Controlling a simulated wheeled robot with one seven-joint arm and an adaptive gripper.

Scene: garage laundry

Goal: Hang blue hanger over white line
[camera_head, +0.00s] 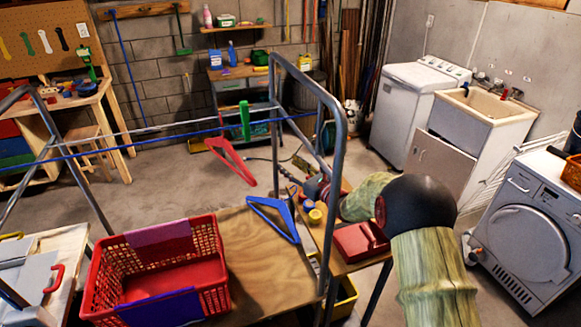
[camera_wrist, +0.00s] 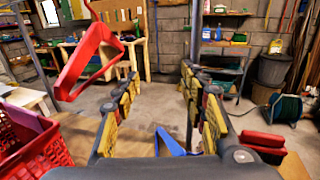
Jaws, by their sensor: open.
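The blue hanger (camera_head: 272,223) is at the right edge of the plywood tabletop and seems to lie on it. In the wrist view the blue hanger (camera_wrist: 168,143) shows low between my fingers, partly hidden by the gripper. My gripper (camera_wrist: 160,85) is open and empty, its padded fingers well apart. In the head view it is near the right frame post, partly hidden. The white line (camera_head: 160,126) runs across the metal frame, with a blue line (camera_head: 150,138) close to it. A red hanger (camera_head: 231,161) hangs in the air below the lines.
A metal frame post (camera_head: 338,170) stands between the tabletop (camera_head: 265,270) and my arm. A red basket (camera_head: 215,268) sits on the tabletop's left part. A green clip (camera_head: 245,120) is at the lines. A small table with a red box (camera_head: 358,242) is at right.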

